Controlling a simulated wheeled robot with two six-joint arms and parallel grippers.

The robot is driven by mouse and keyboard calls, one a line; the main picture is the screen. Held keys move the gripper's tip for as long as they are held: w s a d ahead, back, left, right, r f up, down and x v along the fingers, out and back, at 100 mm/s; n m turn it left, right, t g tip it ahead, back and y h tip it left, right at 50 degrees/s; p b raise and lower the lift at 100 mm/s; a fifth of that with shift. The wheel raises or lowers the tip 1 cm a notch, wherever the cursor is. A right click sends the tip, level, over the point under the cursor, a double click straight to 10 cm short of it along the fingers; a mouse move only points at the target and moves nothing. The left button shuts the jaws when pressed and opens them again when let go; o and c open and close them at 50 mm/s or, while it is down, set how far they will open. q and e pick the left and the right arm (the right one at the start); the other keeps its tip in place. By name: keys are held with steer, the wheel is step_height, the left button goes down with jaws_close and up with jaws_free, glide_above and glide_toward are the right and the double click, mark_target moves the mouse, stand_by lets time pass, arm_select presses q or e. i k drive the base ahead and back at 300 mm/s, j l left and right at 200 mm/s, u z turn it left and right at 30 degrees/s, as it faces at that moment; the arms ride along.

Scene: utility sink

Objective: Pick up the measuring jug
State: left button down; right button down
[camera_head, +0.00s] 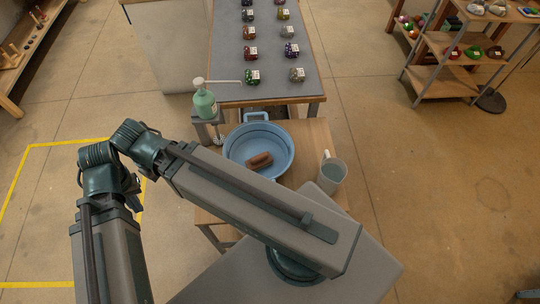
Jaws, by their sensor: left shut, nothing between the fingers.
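The measuring jug (331,175) is a pale grey cup with a handle on its far side. It stands upright on the right part of the wooden stand, beside the blue basin (287,147) and apart from it. My left arm crosses from the left in front of the basin. My left gripper (292,268) is shut and empty at the end of this arm, nearer to me than the jug and left of it. Only dark parts at the wrist show; the forearm hides the fingertips. The gripper does not touch the jug. My right gripper is not in view.
A brown block (259,160) lies in the basin. A green pump bottle (204,103) stands on a small stand behind it to the left. A grey-topped table (271,50) with several small items is beyond. Shelves (455,65) stand far right; the floor between is clear.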

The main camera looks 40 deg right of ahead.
mark_target(332, 171)
steer(key=k+l, duration=0.4)
steer(key=z, duration=1.75)
steer(key=k+j+z, duration=0.25)
steer(key=j, duration=0.15)
steer(key=k+j+z, duration=0.2)
steer(key=j, duration=0.25)
steer(key=k+j+z, duration=0.1)
steer(key=j+z, duration=0.15)
steer(key=j, duration=0.1)
